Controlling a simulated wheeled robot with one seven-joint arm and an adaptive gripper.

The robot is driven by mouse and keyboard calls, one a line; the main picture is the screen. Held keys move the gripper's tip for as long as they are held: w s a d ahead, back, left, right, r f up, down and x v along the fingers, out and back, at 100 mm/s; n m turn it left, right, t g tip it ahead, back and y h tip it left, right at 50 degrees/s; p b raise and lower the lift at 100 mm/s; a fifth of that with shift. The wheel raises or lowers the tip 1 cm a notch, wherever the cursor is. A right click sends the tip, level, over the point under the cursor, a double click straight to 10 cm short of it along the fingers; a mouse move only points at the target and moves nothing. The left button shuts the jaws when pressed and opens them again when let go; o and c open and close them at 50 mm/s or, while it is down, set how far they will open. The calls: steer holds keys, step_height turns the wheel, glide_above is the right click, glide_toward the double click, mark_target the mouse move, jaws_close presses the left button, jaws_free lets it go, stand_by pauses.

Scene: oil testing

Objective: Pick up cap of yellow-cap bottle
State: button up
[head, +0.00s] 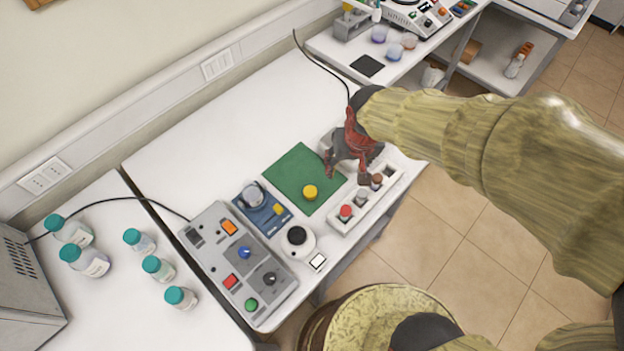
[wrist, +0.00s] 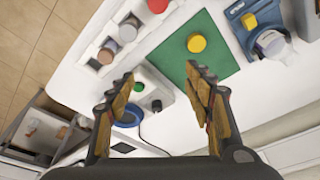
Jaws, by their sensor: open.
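A round yellow cap (head: 310,192) shows on the green mat (head: 297,168), near the mat's front edge. In the wrist view the yellow cap (wrist: 196,43) is beyond the right fingertip, with green mat around it. I cannot tell whether a bottle body is under it. My gripper (head: 346,171) is open and empty, above the table between the mat's right edge and the white rack. In the wrist view the two fingers of my gripper (wrist: 160,72) are spread apart with nothing between them.
A white rack (head: 350,220) holds small bottles with red (head: 345,211), grey (head: 362,195) and brown (head: 376,181) tops, close to my gripper. Left of the mat stand a blue device (head: 262,210) and a grey control box (head: 225,258). The table behind the mat is clear.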

steer(key=a+f+g+p, duration=0.1)
steer(key=a+f+p, duration=0.35)
steer(key=a, duration=0.25)
steer(key=n, duration=0.1)
glide_above(310, 191)
steer(key=f, duration=0.5)
steer(key=shift+s+d, duration=0.2)
steer(key=shift+s, duration=0.15)
steer(key=f, duration=0.5)
steer(key=shift+w+a+f, duration=0.2)
steer(key=shift+w+f, duration=0.1)
steer(key=shift+f, duration=0.1)
steer(key=shift+r, duration=0.1)
steer(key=c, duration=0.4)
steer(key=c, duration=0.3)
steer(key=shift+c, duration=0.8)
